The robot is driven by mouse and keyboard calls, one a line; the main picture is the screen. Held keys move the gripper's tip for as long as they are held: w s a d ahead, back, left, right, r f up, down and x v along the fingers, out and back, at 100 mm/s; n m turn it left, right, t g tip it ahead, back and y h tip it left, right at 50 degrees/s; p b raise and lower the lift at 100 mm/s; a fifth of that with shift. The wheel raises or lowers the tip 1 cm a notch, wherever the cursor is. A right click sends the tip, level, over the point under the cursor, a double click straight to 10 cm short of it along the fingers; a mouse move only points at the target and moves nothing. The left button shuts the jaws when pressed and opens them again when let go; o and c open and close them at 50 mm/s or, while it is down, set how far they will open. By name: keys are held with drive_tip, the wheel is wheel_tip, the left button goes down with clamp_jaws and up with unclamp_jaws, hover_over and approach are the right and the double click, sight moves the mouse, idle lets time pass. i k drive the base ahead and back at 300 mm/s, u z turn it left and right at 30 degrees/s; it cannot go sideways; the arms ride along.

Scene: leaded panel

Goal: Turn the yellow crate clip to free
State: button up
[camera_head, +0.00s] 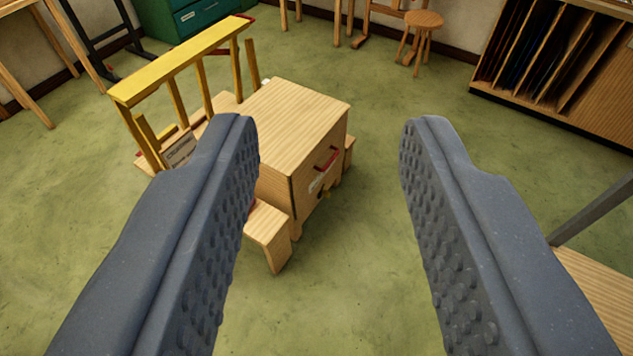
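My gripper (330,125) is open, with two grey studded fingers wide apart and nothing between them. Beyond and below it, a light wooden crate (295,115) stands on a low wooden base, with a red handle (328,158) on its front face. A tiny yellowish piece (327,194) shows low on that face, below a small pale label. It is too small to tell whether it is the yellow crate clip or how it is turned. The left finger hides part of the crate's left side and base.
A yellow rail (180,62) on yellow posts stands at the crate's left. A teal cabinet (195,18), a round stool (424,20) and a wooden rack (555,60) line the back. A wooden surface (605,290) lies at lower right. Green floor around the crate is mostly clear.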

sight(326, 193)
drive_tip(key=z, duration=1.15)
drive_tip(key=i, duration=3.05)
drive_tip(key=u, duration=2)
